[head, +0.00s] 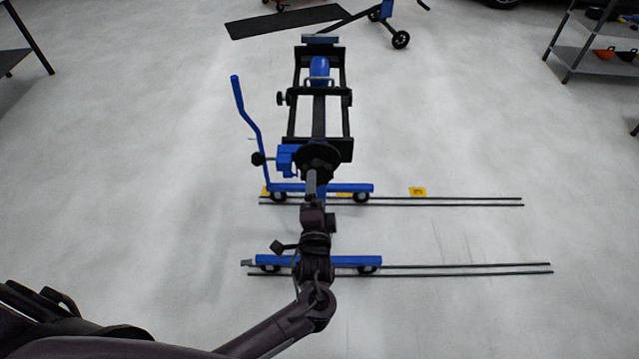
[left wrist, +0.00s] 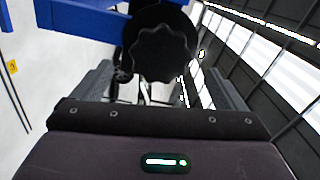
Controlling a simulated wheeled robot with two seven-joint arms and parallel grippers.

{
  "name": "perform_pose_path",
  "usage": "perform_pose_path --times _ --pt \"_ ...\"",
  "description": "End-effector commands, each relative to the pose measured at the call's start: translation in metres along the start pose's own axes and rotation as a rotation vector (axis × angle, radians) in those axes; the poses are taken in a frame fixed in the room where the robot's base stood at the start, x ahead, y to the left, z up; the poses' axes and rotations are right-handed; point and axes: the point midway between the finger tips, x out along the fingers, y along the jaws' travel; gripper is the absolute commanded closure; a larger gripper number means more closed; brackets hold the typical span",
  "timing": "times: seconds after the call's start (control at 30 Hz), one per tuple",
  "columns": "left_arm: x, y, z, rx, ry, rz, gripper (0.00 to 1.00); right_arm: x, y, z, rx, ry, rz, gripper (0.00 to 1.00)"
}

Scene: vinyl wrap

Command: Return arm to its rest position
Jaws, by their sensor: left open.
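My left arm comes in from the lower left in the head view, and its gripper (head: 312,187) points away from me at a blue and black wheeled stand (head: 318,100). The gripper is just in front of a round black knob (head: 318,158) on the stand. In the left wrist view the two grey fingers are spread wide, with the scalloped black knob (left wrist: 160,48) ahead, seen between them. No contact between fingers and knob is visible. The fingertips are small and partly hidden in the head view. My right gripper is not in view.
The stand's blue feet (head: 335,261) rest by dark floor rails (head: 450,268) running right. A bent blue handle (head: 243,110) rises at its left. A shelf (head: 597,60) is at the upper right and a black panel (head: 290,20) lies at the back. Floor on both sides is mostly clear.

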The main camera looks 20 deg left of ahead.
Motion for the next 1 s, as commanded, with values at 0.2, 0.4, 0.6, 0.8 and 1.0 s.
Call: perform_pose_path --times 0.2,0.4,0.6,0.8,1.0 --pt "0.0 0.001 0.0 -0.001 0.0 0.001 0.07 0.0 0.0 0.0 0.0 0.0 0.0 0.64" --pt "-0.006 0.055 0.019 -0.046 0.003 0.12 0.07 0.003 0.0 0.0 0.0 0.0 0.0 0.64" --pt "-0.048 0.183 0.076 -0.198 -0.057 0.43 0.07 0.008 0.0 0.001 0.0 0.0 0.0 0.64" --pt "-0.131 0.294 0.144 -0.374 -0.223 0.742 0.07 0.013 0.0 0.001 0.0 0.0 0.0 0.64" --pt "-0.243 0.373 0.211 -0.548 -0.482 1.01 0.07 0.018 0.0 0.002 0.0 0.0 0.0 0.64"
